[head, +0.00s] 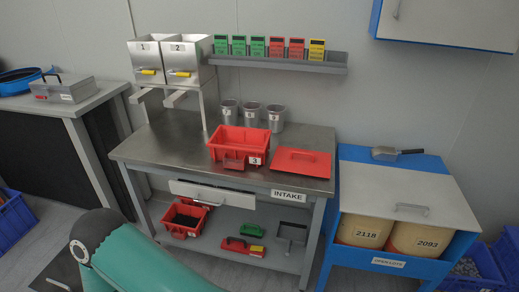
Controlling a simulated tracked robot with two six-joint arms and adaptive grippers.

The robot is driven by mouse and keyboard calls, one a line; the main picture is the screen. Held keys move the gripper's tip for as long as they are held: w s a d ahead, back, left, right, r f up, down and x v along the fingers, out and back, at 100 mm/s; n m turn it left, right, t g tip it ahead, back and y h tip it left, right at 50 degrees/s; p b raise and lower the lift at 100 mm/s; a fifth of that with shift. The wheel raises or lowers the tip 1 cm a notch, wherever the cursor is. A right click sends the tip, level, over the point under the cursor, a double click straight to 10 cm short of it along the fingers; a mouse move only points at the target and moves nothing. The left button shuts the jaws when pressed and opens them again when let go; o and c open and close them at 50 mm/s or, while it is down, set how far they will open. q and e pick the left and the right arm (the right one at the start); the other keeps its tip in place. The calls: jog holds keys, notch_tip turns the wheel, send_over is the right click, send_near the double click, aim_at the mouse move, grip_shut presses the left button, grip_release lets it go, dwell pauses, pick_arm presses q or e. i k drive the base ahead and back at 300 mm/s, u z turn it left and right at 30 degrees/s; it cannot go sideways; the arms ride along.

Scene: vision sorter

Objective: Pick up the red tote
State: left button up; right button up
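A red tote (218,151) with a white label reading 3 stands upright on the steel workbench (150,150), near its middle. It appears open at the top. Another red tote (172,228) sits on the shelf under the bench, with dark contents that I cannot make out. Neither of my grippers shows in the head view. Only a teal arm link of mine shows at the bottom left, apart from the totes.
Three metal cups (250,114) stand behind the tote. Two steel hoppers (185,55) are at the back left, and a wall rack (285,64) of coloured cards hangs above. A drawer (225,191) is in the bench front. A blue-framed cabinet (350,185) stands at right.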

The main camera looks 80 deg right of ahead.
aim_at(240, 148)
jog(key=k, duration=0.85)
jog(key=u, duration=1.9)
jog(key=i, duration=0.1)
jog(key=z, duration=3.55)
jog(key=i, duration=1.05)
